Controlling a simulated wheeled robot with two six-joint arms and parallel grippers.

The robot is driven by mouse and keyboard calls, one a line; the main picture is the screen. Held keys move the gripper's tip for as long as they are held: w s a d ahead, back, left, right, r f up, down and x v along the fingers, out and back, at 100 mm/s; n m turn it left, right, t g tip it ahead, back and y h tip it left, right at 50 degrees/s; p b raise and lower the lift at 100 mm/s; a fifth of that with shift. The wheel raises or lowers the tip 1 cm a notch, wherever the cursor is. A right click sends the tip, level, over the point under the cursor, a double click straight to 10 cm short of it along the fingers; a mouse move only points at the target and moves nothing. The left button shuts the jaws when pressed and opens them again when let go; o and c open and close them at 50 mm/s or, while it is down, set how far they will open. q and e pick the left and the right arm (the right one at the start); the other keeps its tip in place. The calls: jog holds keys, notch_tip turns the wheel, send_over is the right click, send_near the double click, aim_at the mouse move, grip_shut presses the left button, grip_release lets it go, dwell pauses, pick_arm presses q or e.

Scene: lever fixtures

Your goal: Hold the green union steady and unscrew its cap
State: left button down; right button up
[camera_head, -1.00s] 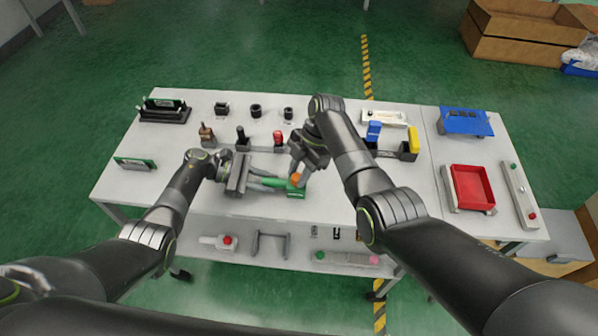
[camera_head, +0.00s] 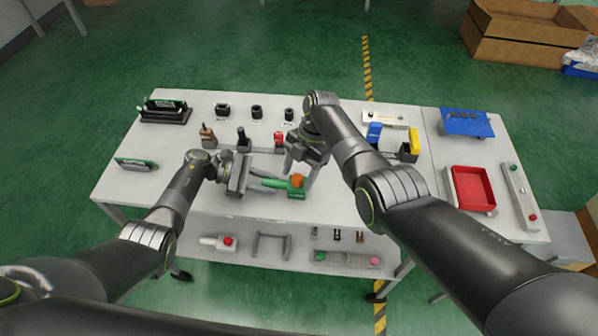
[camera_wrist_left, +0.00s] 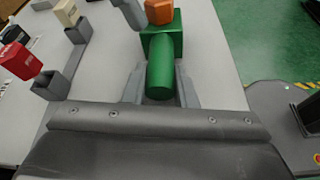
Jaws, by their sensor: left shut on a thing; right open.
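The green union (camera_head: 296,192) lies near the table's front edge with its round green body pointing left, and it also shows in the left wrist view (camera_wrist_left: 160,70). Its orange cap (camera_head: 297,181) sits on top of the green block; in the left wrist view the cap (camera_wrist_left: 159,11) is cut by the top edge. My left gripper (camera_head: 272,184) is shut on the green body, with one finger on each side of it. My right gripper (camera_head: 301,172) is open, its fingers pointing down around the cap with a visible gap. Whether a finger touches the cap I cannot tell.
Behind stand small lever fixtures: a brown one (camera_head: 208,137), a black one (camera_head: 243,139) and a red one (camera_head: 279,139). A blue and a yellow lever (camera_head: 414,142) stand right of my right arm. A red tray (camera_head: 473,187) is at the right. The front left tabletop is clear.

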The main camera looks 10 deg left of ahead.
aim_at(293, 177)
jog(key=shift+r, duration=0.15)
jog(key=shift+r, duration=1.35)
jog(key=m, duration=0.2)
jog(key=m+t+y, duration=0.1)
jog(key=m, duration=0.2)
jog(key=shift+s+t, duration=0.15)
jog(key=shift+t, duration=0.15)
jog(key=m+t, duration=0.1)
jog(key=m, duration=0.2)
jog(key=m+t, duration=0.1)
jog(key=m, duration=0.2)
jog(key=shift+s+d+y, duration=0.1)
jog(key=shift+s+y, duration=0.05)
jog(key=shift+y, duration=0.15)
jog(key=shift+f, duration=1.5)
